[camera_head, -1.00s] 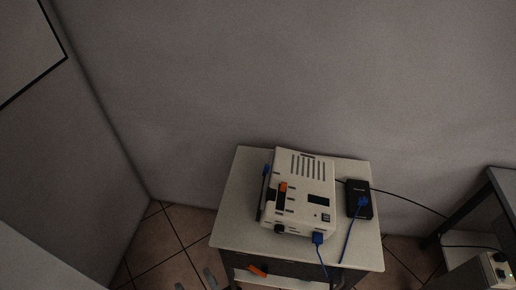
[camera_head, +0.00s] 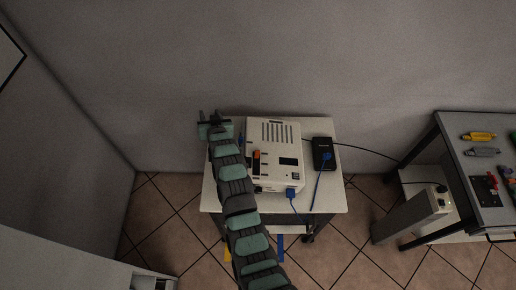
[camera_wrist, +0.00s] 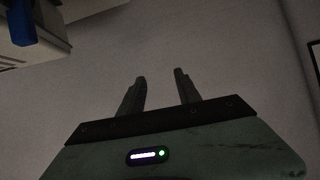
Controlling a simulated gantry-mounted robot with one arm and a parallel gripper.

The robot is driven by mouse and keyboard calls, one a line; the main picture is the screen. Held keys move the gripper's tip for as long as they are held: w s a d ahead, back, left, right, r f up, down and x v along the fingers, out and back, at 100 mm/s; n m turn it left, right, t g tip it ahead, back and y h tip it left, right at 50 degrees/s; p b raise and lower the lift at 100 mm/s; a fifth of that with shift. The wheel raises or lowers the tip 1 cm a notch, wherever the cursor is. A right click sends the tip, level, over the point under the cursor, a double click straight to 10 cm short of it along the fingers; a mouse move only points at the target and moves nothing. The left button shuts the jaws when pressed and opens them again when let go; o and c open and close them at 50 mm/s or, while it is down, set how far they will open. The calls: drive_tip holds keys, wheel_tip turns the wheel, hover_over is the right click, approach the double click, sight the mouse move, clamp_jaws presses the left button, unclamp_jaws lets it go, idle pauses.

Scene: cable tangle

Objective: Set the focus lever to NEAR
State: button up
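A white box-shaped device (camera_head: 287,172) with a slotted top lies on a small white table. An orange lever (camera_head: 256,155) shows on its top face, at the far end of a dark slot; its markings are too small to read. My gripper (camera_head: 209,117) is to the left of the device, past the table's left back corner, apart from the lever. In the wrist view my gripper (camera_wrist: 160,76) has its two fingers apart with nothing between them, facing the bare wall. The lever is not visible in the wrist view.
A black box (camera_head: 323,153) with a blue plug and cable stands right of the device. Another blue plug (camera_head: 291,194) is in the device's front. A black cable runs right to a power strip (camera_head: 441,189) by a dark workbench (camera_head: 460,160) holding tools.

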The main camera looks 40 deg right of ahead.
drive_tip(key=s+d+f+m+g+y, duration=0.1)
drive_tip(key=s+d+f+g+y, duration=0.2)
drive_tip(key=s+d+g, duration=0.25)
drive_tip(key=g+y, duration=0.4)
drive_tip(key=g, duration=0.2)
approach(258, 152)
drive_tip(key=shift+m, duration=0.3)
drive_tip(key=f, duration=0.2)
drive_tip(key=a+f+p, duration=0.1)
drive_tip(key=f, duration=0.2)
drive_tip(key=w+f, duration=0.1)
drive_tip(key=f, duration=0.2)
drive_tip(key=shift+a+f+p, duration=0.2)
drive_tip(key=shift+f+p, duration=0.05)
drive_tip(key=shift+p, duration=0.1)
drive_tip(key=shift+c, duration=0.4)
clamp_jaws()
